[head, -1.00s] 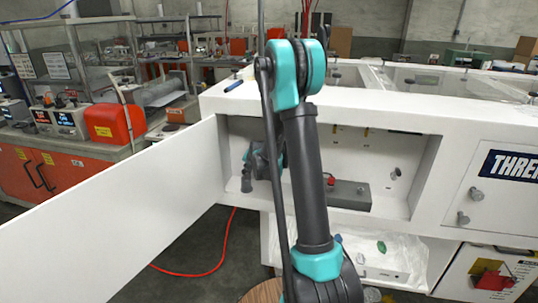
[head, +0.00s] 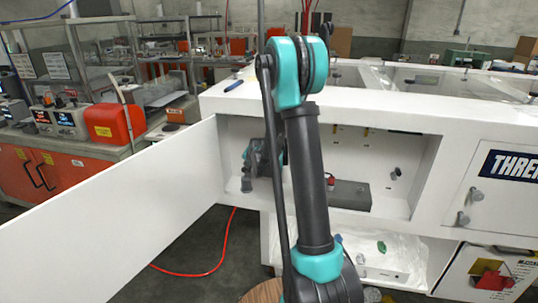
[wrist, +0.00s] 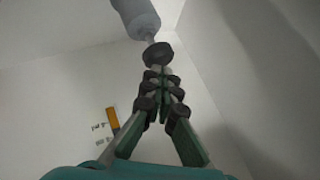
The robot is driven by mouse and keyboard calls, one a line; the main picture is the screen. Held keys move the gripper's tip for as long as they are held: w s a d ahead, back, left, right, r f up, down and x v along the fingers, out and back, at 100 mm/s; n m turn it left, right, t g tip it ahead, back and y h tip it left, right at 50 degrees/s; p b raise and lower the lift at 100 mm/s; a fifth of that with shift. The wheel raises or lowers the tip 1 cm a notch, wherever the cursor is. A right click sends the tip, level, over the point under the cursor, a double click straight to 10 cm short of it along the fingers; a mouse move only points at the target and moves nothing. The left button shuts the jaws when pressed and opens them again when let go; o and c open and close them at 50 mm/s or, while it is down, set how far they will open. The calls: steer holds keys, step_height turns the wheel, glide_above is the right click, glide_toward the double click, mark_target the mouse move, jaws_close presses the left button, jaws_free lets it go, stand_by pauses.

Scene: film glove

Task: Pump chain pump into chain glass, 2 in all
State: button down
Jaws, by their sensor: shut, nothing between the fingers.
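In the wrist view, my gripper (wrist: 157,74) has its green fingers brought together, with nothing held between them. A dark round cap (wrist: 158,54) lies right at the fingertips; I cannot tell whether they touch it. A thin stem joins the cap to a grey-blue bottle body (wrist: 138,18), cut off by the top edge; this looks like the chain pump. In the head view, my wrist is inside the white cabinet's open bay at the left, with a small grey shape (head: 247,184) below it. My arm hides part of the bay. I cannot make out the chain glass.
The bay's white walls (wrist: 235,100) stand close around my gripper. A grey box (head: 350,196) stands on the bay floor to the right. The open door (head: 120,205) extends left. A lower shelf holds clear plastic (head: 400,256) and a small green item (head: 381,247).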

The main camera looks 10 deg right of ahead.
steer(key=shift+r, duration=3)
